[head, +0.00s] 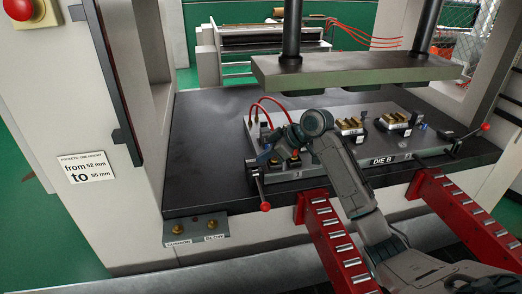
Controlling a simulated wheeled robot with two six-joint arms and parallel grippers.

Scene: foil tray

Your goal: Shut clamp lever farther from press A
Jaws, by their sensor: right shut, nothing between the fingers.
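Two clamp levers with red knobs flank the die plate. The left clamp lever (262,190) stands at the plate's front left corner, its knob hanging low over the bed's front. The right clamp lever (470,136) is at the plate's right end, its knob out to the right and raised. The die plate (340,170), labelled DIE B, lies on the black press bed. My right gripper (270,159) is shut and empty over the plate's left end, near the left lever and apparently above its knob; its fingertips are hard to make out. No press A label is readable. My left gripper is not in view.
Two red roller rails (332,240) and (458,216) jut from the bed's front. The grey upper platen (350,68) hangs above the plate. Red hoses (262,105) rise at the plate's left. Brass-coloured inserts (397,120) sit on it. The black bed (205,140) is clear at left.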

